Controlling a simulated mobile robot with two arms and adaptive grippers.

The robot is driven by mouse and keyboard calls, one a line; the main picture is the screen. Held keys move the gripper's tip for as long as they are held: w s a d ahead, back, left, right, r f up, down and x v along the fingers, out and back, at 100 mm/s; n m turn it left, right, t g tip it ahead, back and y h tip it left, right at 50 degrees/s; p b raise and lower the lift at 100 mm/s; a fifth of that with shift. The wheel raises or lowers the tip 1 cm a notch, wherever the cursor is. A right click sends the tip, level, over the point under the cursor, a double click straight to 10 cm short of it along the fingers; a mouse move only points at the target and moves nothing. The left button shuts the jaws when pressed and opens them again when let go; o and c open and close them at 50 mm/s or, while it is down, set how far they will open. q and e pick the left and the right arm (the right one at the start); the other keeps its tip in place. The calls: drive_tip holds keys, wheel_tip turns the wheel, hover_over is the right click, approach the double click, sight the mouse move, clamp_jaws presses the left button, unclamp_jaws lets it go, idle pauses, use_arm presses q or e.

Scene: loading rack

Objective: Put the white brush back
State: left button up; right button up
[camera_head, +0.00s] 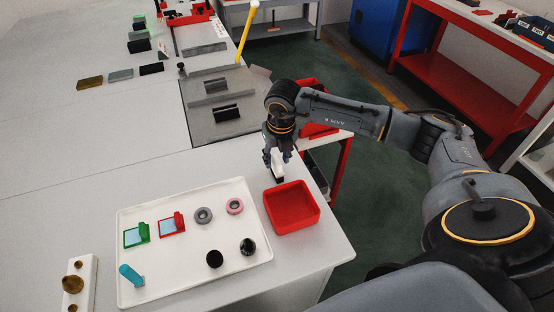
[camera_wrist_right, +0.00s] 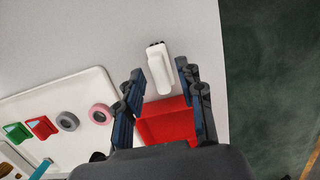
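The white brush (camera_wrist_right: 160,72), a white block with a dark end, is on the light table (camera_wrist_right: 100,30) just behind the red bin. In the wrist view it sits between and slightly beyond the spread fingertips of my right gripper (camera_wrist_right: 160,70), with a gap on each side. In the head view the gripper (camera_head: 278,158) points down over the brush (camera_head: 277,166), and its fingers partly hide it. The red bin (camera_head: 292,207) looks empty and also shows in the wrist view (camera_wrist_right: 168,122). My left gripper is not in view.
A white tray (camera_head: 175,283) left of the bin holds green and red pieces, two rings, two black cylinders and a teal item. A white block with knobs (camera_head: 78,285) is at far left. The table's right edge is close. Grey trays (camera_head: 215,127) lie behind.

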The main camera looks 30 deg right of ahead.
sight(280, 164)
wheel_tip(280, 164, up, 11)
drive_tip(key=s+b, duration=0.1)
drive_tip(key=b, duration=0.1)
drive_tip(key=shift+s+a+f, duration=0.2)
drive_tip(key=shift+s, duration=0.2)
